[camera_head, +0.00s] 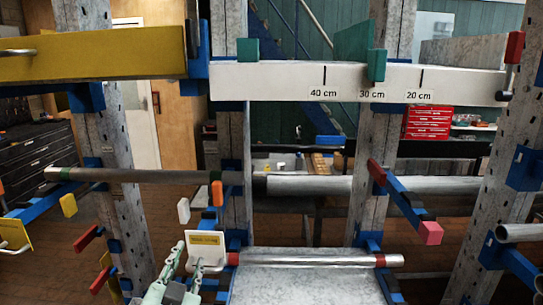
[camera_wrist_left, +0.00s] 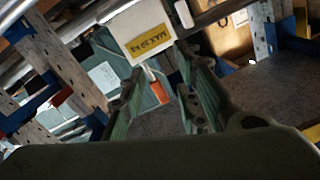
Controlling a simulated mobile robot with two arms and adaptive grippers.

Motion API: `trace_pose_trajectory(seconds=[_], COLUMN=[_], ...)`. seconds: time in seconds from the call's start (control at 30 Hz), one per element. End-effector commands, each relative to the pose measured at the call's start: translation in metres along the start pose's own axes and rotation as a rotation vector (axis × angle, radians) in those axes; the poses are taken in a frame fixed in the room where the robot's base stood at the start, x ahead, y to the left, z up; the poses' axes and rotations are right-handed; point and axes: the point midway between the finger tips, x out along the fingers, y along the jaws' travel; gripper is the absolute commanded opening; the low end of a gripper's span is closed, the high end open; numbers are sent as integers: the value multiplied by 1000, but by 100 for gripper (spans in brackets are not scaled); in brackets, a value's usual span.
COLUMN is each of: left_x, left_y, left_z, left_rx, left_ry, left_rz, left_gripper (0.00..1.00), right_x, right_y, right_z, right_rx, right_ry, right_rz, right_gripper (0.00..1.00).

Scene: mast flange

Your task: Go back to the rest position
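My left gripper (camera_head: 185,250) reaches up from the bottom of the head view, with its two green fingers apart. In the left wrist view the fingers (camera_wrist_left: 158,68) stand on either side of a gap, with nothing clearly held between them. A white plate with a yellow load label (camera_head: 204,246) is just beyond the fingertips. The plate also shows in the left wrist view (camera_wrist_left: 140,30), past the fingertips; I cannot tell whether they touch it. My right gripper is not in view.
A short bright tube (camera_head: 315,259) lies low at centre. Long grey pipes (camera_head: 140,175) rest on blue rack arms. Blue arms with red or pink ends (camera_head: 431,232) stick out at the right. A white beam with centimetre marks (camera_head: 280,82) and a yellow beam (camera_head: 95,55) cross above.

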Motion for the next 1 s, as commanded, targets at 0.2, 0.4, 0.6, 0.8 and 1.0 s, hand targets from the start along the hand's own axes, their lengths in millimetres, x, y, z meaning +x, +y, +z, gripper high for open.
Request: trace_pose_trajectory(seconds=[0.2,0.4,0.6,0.8,1.0], left_x=[-79,-169,-246,-280,-268], left_y=[27,49,64,81,107], left_z=[148,228,267,307,368], left_rx=[-90,-132,-155,-162,-158], left_ry=[-482,-821,-1059,-1187,-1208], left_rz=[107,216,310,366,373], left_gripper=[30,30,30,30,30], right_x=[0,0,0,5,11], right_y=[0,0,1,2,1], right_z=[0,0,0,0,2], right_rx=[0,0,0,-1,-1], right_ry=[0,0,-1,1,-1], right_rz=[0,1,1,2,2], right_gripper=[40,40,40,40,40])
